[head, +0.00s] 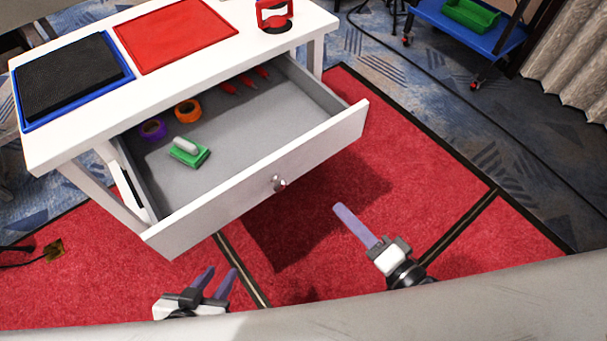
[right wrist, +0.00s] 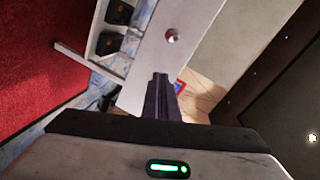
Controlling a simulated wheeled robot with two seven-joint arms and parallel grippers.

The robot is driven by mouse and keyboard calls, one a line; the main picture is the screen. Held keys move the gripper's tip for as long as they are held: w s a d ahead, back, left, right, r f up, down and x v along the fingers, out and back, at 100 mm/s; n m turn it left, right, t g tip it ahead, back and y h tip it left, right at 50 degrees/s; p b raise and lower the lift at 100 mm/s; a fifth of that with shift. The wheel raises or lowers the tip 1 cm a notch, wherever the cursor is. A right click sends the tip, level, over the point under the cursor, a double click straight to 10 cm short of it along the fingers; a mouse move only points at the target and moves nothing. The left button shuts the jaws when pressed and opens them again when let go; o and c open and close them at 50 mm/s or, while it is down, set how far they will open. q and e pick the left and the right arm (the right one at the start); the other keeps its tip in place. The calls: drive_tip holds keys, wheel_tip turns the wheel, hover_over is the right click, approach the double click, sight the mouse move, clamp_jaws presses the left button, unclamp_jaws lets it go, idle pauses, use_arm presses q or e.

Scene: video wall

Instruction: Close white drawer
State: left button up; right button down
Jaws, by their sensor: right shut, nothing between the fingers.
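The white drawer (head: 250,195) is pulled well out of the white table (head: 75,150). Its front carries a round metal knob (head: 278,183); the drawer front (right wrist: 195,35) and knob (right wrist: 172,35) also show in the right wrist view. My right gripper (head: 340,208) is shut and empty, in front of the drawer and to the right of the knob, apart from it. Its closed fingers (right wrist: 160,78) point toward the drawer front in the right wrist view. My left gripper (head: 221,270) is open and empty, low in front of the drawer's left part.
In the drawer lie a green-and-white item (head: 189,151), an orange roll (head: 187,110), a purple roll (head: 153,129) and red items (head: 245,80). A black pad, red mat (head: 175,35) and red object are on the tabletop. A blue cart (head: 470,30) stands behind right.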

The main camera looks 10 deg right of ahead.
drive_tip(key=r+m+t+y+b, duration=0.1)
drive_tip(key=m, duration=0.2)
drive_tip(key=b, duration=0.1)
approach(295, 155)
drive_tip(key=x, duration=0.6)
drive_tip(key=shift+w+a, duration=0.1)
drive_tip(key=shift+w, duration=0.15)
